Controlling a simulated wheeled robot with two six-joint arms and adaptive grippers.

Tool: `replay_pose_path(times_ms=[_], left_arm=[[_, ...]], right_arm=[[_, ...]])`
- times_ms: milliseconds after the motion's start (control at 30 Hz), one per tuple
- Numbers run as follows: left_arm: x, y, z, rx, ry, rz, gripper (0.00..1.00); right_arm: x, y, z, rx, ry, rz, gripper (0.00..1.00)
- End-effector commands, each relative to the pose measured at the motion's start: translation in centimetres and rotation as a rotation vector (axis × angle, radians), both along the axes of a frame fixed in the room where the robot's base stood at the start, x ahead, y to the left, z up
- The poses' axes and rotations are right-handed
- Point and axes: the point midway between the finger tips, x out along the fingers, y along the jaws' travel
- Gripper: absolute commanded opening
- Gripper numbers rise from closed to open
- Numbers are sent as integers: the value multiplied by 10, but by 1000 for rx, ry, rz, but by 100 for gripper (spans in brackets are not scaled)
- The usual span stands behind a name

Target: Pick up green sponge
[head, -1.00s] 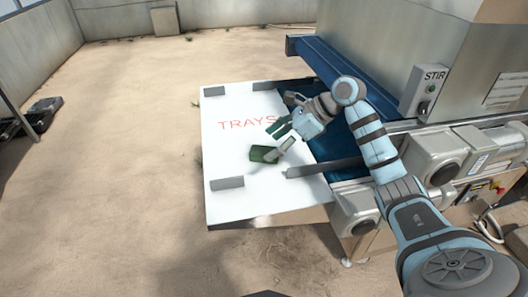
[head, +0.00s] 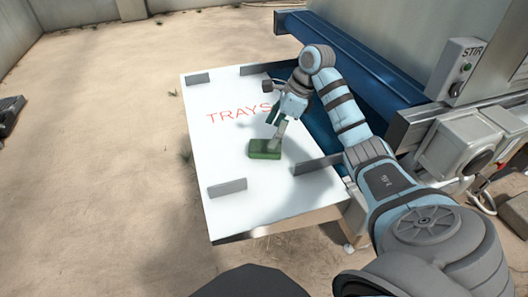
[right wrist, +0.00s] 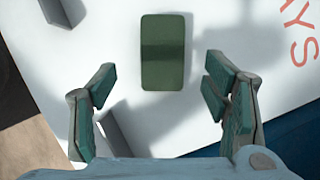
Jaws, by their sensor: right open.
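The green sponge (head: 265,149) lies flat on the white tray table (head: 232,142), below the red TRAYS lettering in the head view. In the right wrist view the sponge (right wrist: 163,52) is a dark green block at the top centre, ahead of the fingers. My right gripper (head: 277,133) is over the table just above the sponge. In the right wrist view its two green-padded fingers (right wrist: 160,90) are spread wide on either side, with nothing between them. My left gripper is in neither view.
Grey guide blocks stand on the table, one at the front left (head: 227,187) and a longer bar (head: 315,165) right of the sponge. The blue conveyor (head: 360,68) and seeder machine with a STIR box (head: 455,68) border the right side. Bare ground lies left.

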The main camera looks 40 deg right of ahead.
Motion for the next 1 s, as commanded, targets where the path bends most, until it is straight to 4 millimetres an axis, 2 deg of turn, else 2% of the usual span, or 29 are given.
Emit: replay_pose_path(times_ms=[167, 300, 400, 1000], left_arm=[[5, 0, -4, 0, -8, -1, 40], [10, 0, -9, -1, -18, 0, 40], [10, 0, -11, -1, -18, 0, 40], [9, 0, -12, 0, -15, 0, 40]], right_arm=[[5, 5, -19, 1, 0, 3, 69], [11, 11, -47, 2, 1, 4, 69], [15, 15, -57, 2, 0, 5, 69], [15, 15, -61, 0, -1, 5, 69]])
